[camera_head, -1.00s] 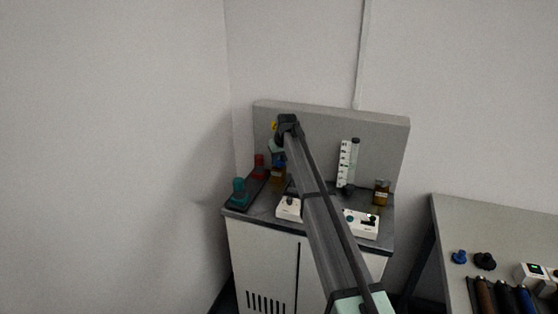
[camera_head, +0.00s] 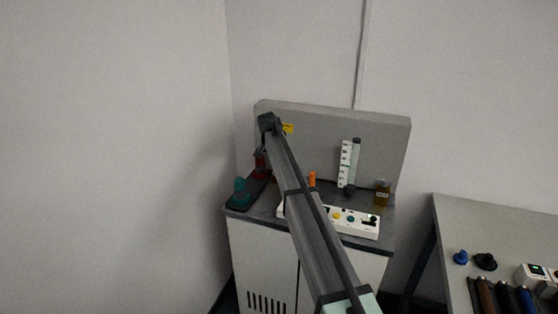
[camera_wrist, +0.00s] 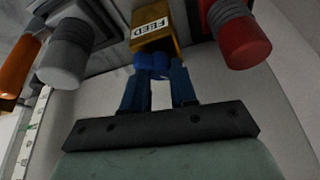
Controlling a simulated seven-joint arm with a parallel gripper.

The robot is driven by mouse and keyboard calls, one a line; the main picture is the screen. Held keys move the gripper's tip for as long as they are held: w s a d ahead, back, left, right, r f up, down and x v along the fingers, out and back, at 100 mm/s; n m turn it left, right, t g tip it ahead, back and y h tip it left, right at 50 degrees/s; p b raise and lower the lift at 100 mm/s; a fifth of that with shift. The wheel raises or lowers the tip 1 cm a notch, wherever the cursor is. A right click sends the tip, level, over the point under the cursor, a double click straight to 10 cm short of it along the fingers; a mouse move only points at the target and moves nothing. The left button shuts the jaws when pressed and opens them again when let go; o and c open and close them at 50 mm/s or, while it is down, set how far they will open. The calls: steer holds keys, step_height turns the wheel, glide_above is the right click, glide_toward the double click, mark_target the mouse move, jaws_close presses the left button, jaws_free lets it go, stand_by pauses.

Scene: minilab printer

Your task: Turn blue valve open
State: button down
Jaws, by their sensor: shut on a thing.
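The blue valve (camera_wrist: 152,65) sits in the middle of the wrist view, in front of a yellow-brown block marked FEED (camera_wrist: 153,25). My gripper (camera_wrist: 158,82) is shut on the blue valve, with a dark blue finger on each side of it. A red knob (camera_wrist: 240,40) is to the right of the valve and a grey cylinder (camera_wrist: 66,60) to the left. In the head view my arm hides the blue valve and the fingertips; the red knob (camera_head: 260,166) shows just left of the arm.
A teal knob (camera_head: 240,190) stands at the bench's left front. A white control box (camera_head: 358,222), an amber bottle (camera_head: 382,192) and an orange piece (camera_head: 312,179) are right of my arm. A grey panel (camera_head: 385,135) stands behind. A second table (camera_head: 500,225) is at the right.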

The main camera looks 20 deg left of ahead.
steer(key=m, duration=0.1)
steer(key=m+h, duration=0.1)
steer(key=m, duration=0.1)
steer(key=shift+w+a+m+g, duration=0.1)
steer(key=shift+a+m+g, duration=0.05)
steer(key=shift+m+g, duration=0.15)
steer(key=shift+m+g+h, duration=0.4)
steer(key=shift+m+h, duration=0.3)
steer(key=shift+m, duration=1)
steer(key=c, duration=0.9)
jaws_free()
steer(key=shift+r, duration=0.1)
steer(key=v, duration=1.3)
steer(key=shift+r, duration=0.3)
steer(key=shift+a, duration=0.2)
